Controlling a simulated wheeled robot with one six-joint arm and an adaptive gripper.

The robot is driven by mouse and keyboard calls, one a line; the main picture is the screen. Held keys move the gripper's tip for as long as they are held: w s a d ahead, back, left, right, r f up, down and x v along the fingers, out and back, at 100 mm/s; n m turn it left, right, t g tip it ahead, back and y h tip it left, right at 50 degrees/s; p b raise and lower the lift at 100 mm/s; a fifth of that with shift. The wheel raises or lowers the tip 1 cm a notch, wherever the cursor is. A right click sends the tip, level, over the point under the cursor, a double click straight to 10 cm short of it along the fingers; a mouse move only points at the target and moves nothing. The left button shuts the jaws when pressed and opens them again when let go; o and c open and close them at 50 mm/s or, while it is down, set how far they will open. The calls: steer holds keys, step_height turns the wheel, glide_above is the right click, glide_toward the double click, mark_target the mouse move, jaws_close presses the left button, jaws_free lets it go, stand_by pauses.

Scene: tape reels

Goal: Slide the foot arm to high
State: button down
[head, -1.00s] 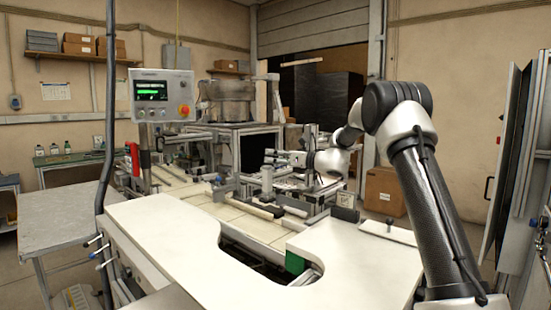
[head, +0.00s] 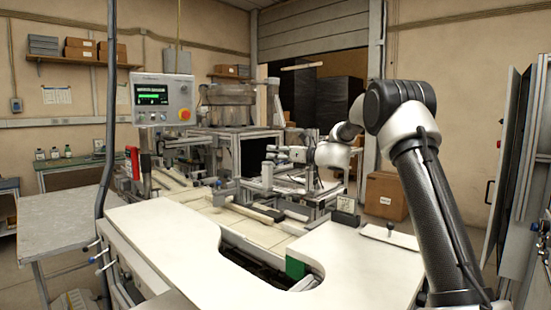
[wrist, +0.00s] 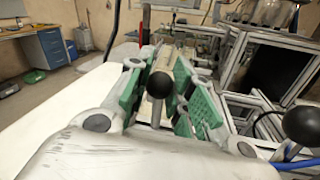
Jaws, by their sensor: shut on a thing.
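In the wrist view, my gripper (wrist: 168,72) has green-padded fingers on both sides of a pale bar with a black ball knob (wrist: 162,84), which appears to be the foot arm. The fingers are shut on it. The knob faces the wrist camera, and a thin post shows under it. In the head view, my gripper (head: 280,152) reaches left over the machine's rails, above and beside a white upright cylinder (head: 267,176). The held part is too small to make out there. No height marking or scale is readable.
A second black ball knob (wrist: 303,125) stands close on the right in the wrist view, with a blue cable below. Aluminium framing (wrist: 245,65) is beyond it. The white worktop (head: 345,265) is mostly clear. A control panel (head: 162,100) stands at left.

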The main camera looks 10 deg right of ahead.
steer(key=shift+r, duration=0.4)
steer(key=c, duration=1.5)
jaws_free()
steer(key=o, duration=0.3)
steer(key=shift+f, duration=0.1)
steer(key=v, duration=1.2)
